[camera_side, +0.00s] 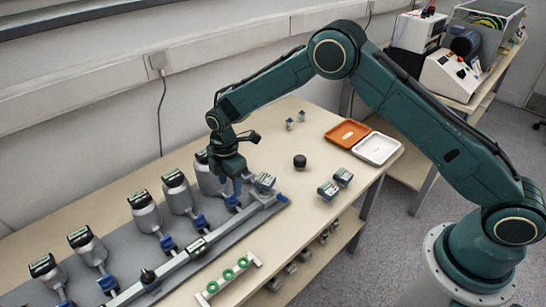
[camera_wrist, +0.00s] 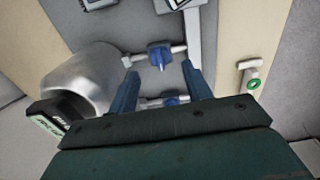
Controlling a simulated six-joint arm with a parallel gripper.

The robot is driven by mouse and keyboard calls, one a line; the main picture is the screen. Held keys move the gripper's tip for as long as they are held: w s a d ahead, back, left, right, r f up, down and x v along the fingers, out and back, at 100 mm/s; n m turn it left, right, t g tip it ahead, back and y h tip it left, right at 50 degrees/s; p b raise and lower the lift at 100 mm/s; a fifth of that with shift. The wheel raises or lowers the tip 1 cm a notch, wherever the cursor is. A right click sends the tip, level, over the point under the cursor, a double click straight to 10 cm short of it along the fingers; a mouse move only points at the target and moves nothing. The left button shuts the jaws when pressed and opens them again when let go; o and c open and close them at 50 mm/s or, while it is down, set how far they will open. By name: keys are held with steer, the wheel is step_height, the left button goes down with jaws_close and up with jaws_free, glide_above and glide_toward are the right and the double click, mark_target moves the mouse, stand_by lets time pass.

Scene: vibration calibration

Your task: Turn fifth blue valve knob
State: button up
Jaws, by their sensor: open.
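Several silver canisters with black-capped gauges stand in a row in the side view, each with a blue valve knob at its front. My gripper (camera_side: 236,192) points down at the right end of the row, just above the rightmost blue knob (camera_side: 232,202). In the wrist view my gripper (camera_wrist: 160,70) is open, its two blue fingers spread and empty. One blue knob (camera_wrist: 160,53) lies just beyond the fingertips, between them in the picture, on a metal stem from a canister (camera_wrist: 80,82). Another blue knob (camera_wrist: 171,98) shows between the fingers, partly hidden by my gripper's body.
A metal rail (camera_side: 185,255) runs along the front of the knobs. A rack with green rings (camera_side: 229,274) lies before it. A black knob (camera_side: 299,161), small blocks (camera_side: 328,190), an orange tray (camera_side: 347,133) and a white tray (camera_side: 376,148) sit to the right.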

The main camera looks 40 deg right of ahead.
mark_target(231, 195)
steer(key=shift+f, duration=2)
steer(key=c, duration=1)
steer(key=shift+o, duration=0.2)
